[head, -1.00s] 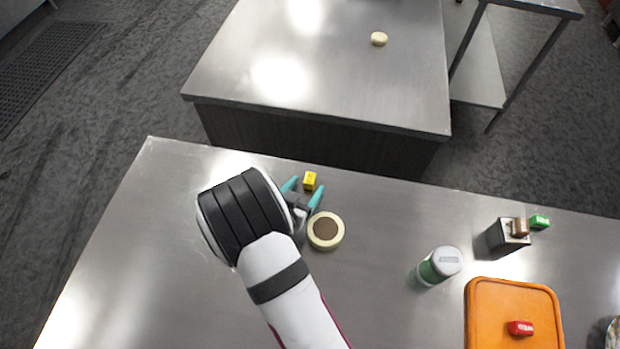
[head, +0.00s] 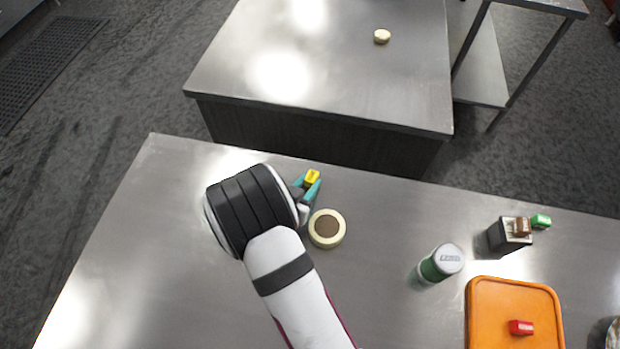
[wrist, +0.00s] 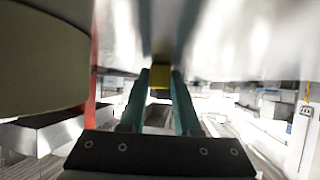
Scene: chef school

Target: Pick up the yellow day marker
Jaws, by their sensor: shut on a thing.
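The yellow day marker (head: 312,177) is a small yellow block near the far edge of the steel table. My gripper (head: 307,182) has teal fingers and is shut on the marker. In the wrist view the marker (wrist: 160,78) shows between the tips of my gripper (wrist: 161,84). I cannot tell whether the marker is clear of the tabletop.
A roll of tape (head: 341,229) lies just beside my gripper and looms at the left in the wrist view (wrist: 40,60). To the right are a green-and-white jar (head: 441,263), a dark block (head: 497,239), brown (head: 522,226) and green (head: 541,221) markers, and a red marker (head: 521,327) on an orange board (head: 490,310).

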